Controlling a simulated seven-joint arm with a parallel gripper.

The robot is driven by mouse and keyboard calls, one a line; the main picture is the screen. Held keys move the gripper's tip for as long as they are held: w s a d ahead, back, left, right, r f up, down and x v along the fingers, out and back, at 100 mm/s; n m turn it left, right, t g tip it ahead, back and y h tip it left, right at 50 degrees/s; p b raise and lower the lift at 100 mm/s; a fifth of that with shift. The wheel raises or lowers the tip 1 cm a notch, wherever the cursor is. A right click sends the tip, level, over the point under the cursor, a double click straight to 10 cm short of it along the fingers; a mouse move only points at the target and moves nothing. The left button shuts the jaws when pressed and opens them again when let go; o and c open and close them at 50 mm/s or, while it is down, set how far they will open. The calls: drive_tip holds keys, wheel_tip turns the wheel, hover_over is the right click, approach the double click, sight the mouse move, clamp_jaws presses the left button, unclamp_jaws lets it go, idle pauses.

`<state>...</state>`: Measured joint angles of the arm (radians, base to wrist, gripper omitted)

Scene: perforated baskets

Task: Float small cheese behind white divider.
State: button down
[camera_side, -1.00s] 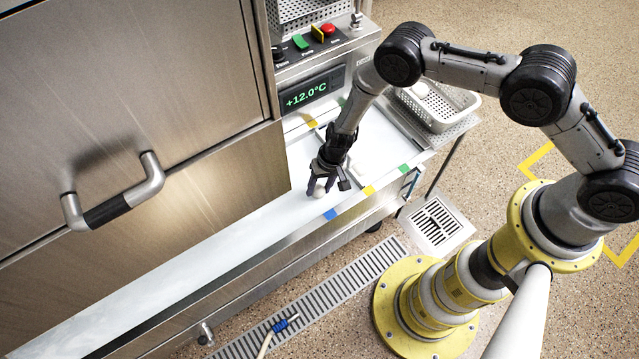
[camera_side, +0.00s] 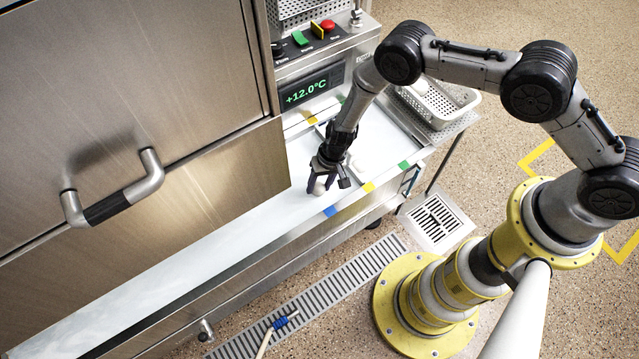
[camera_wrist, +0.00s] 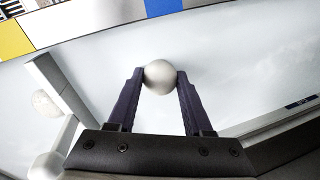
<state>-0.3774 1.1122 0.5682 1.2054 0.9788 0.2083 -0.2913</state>
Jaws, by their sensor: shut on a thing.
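A small round white cheese (camera_wrist: 160,76) sits between the two dark fingertips of my gripper (camera_wrist: 160,82) in the wrist view. My gripper is shut on it. In the side view, my gripper (camera_side: 323,184) points down at the white trough, with the cheese (camera_side: 319,187) low between the fingers. I cannot tell whether the cheese touches the liquid. A white divider (camera_wrist: 62,84) runs to the left of the gripper in the wrist view. The arm and gripper largely hide it in the side view.
Another pale lump (camera_wrist: 46,103) lies beyond the divider. Blue (camera_side: 330,212), yellow (camera_side: 369,188) and green (camera_side: 403,165) marks line the trough's front rim. A perforated basket (camera_side: 462,102) stands on the right shelf. A steel hood (camera_side: 235,170) covers the trough's back left.

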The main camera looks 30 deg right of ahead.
drive_tip(key=shift+f, duration=0.7)
idle(0.6)
drive_tip(key=shift+c, duration=1.2)
unclamp_jaws()
drive_tip(key=shift+w+a+v, duration=0.1)
drive_tip(key=shift+a+v, duration=0.15)
drive_tip(key=shift+v, duration=1.05)
drive_tip(key=shift+w+a+v, duration=0.1)
drive_tip(key=shift+a+v, duration=0.2)
drive_tip(key=shift+v, duration=1)
drive_tip(key=shift+w+a+v, duration=0.1)
drive_tip(key=shift+a+v, duration=0.15)
drive_tip(key=shift+v, duration=1.05)
drive_tip(key=shift+r, duration=0.2)
